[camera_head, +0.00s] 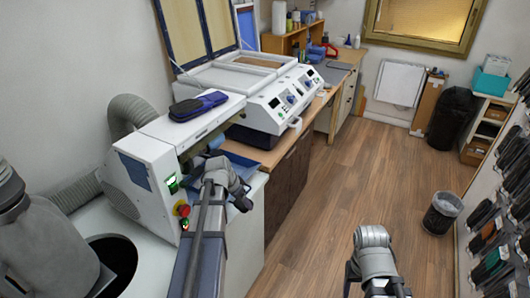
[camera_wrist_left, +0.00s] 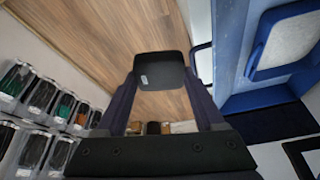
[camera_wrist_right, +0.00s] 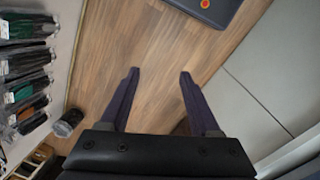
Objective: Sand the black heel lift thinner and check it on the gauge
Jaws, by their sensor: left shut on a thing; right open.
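The black heel lift (camera_wrist_left: 162,72) is held between the fingertips of my left gripper (camera_wrist_left: 164,90), its dark face with a small white mark toward the camera. In the head view my left gripper (camera_head: 241,197) is beside the front of the white sanding machine (camera_head: 150,158), and the lift cannot be made out there. In the left wrist view a blue housing with a pale grey sanding surface (camera_wrist_left: 288,42) is right of the lift, apart from it. My right gripper (camera_wrist_right: 160,73) is open and empty above the wood floor. I cannot make out the gauge.
A bin (camera_head: 442,213) and racks of packets (camera_head: 497,220) are at right. The middle floor is clear.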

